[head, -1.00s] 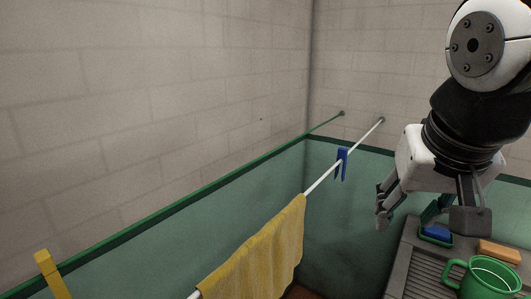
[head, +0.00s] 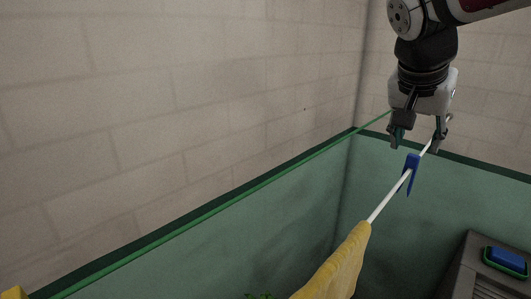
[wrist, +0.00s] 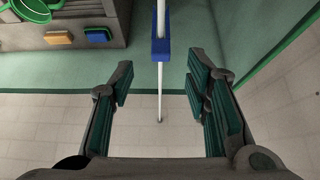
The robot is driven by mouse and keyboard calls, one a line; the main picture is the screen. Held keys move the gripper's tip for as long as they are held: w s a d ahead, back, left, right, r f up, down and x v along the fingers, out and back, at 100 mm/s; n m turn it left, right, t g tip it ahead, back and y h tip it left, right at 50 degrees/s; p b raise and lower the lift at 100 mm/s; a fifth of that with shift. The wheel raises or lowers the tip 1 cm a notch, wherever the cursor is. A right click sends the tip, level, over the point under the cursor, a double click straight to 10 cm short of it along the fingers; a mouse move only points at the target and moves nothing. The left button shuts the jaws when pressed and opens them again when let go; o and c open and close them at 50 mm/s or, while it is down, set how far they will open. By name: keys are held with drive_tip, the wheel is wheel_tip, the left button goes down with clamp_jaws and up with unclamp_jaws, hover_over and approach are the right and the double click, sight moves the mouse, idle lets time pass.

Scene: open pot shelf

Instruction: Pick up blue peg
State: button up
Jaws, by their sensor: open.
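The blue peg (head: 411,172) is clipped on the white line (head: 390,196), its legs hanging below it. In the wrist view the blue peg (wrist: 161,50) is at the top centre, on the white line (wrist: 160,100) that runs between my fingers. My gripper (head: 418,138) is open and empty, just above and beyond the peg in the head view. The wrist view shows my gripper (wrist: 158,92) with its two fingers wide apart, left and right of the line. The fingers do not touch the peg.
A yellow cloth (head: 340,268) hangs over the line nearer to the camera. A green line (head: 230,203) runs along the left wall. A blue sponge in a green dish (head: 507,261) is on the grey counter at right. An orange block (wrist: 59,38) and green mug (wrist: 35,8) show in the wrist view.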

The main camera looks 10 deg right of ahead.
sight(414, 156)
drive_tip(key=shift+p+x, duration=0.45)
drive_tip(key=shift+x, duration=3.15)
drive_tip(key=shift+w+r, duration=0.1)
drive_tip(key=shift+r, duration=0.05)
drive_tip(key=c, duration=0.9)
